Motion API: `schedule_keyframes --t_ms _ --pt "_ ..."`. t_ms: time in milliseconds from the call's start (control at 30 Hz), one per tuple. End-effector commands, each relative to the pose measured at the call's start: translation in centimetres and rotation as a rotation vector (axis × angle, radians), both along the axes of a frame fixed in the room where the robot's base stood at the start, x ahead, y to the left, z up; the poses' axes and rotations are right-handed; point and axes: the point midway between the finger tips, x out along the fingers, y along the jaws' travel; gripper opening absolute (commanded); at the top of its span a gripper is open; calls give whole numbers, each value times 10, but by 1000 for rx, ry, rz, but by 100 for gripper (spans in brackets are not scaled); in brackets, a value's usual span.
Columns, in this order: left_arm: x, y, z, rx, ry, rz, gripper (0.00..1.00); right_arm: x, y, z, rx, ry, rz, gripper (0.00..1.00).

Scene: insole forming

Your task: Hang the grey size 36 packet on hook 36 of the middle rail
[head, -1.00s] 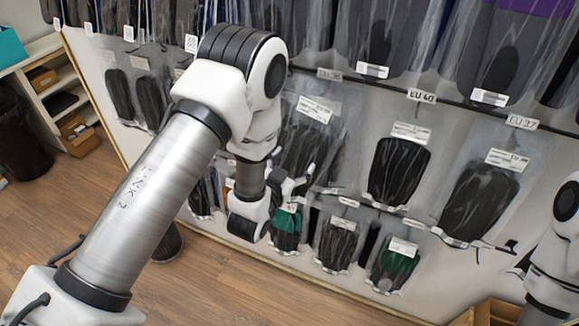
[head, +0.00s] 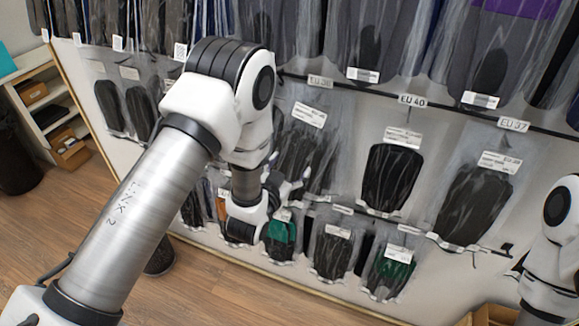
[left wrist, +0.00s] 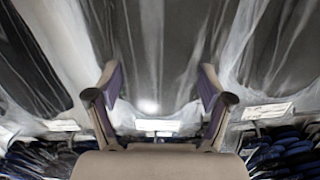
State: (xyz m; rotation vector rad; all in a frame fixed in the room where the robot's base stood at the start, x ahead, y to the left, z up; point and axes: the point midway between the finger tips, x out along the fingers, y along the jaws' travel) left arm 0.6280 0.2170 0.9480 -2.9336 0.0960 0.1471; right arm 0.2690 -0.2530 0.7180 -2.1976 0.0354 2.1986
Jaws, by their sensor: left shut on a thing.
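My left gripper (head: 296,186) is in front of the lower part of the rack, partly hidden behind its own wrist. In the left wrist view its two fingers (left wrist: 158,97) stand apart on clear, crinkled plastic, with a small white tag low between them. I take this as the grey packet; its size print cannot be read. The middle rail (head: 455,112) carries tags EU 40 (head: 411,100) and EU 37 (head: 513,124). A blurred EU tag (head: 320,81) is at its left; I cannot tell whether it reads 36. Only part of my right arm shows; its gripper is not visible.
Dark insole packets hang close together: one below the EU 40 tag (head: 390,178), one below the EU 37 tag (head: 474,203). A lower row holds green and black packets (head: 333,250). Grey packets (head: 495,55) hang above. A shelf (head: 55,120) and bin stand left.

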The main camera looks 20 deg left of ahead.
Motion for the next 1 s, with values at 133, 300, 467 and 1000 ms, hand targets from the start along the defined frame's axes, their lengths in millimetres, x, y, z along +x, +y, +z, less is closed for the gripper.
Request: schedule_keyframes --t_ms 133,300,467,1000 --pt "0 0 0 0 0 0 100 0 0 0 0 0 0 100" --pt "0 0 0 0 0 0 100 0 0 0 0 0 0 100" --pt "-1 0 0 0 1 0 100 0 0 0 0 0 0 100" --pt "-104 6 9 -1 5 0 100 0 0 0 0 0 0 100"
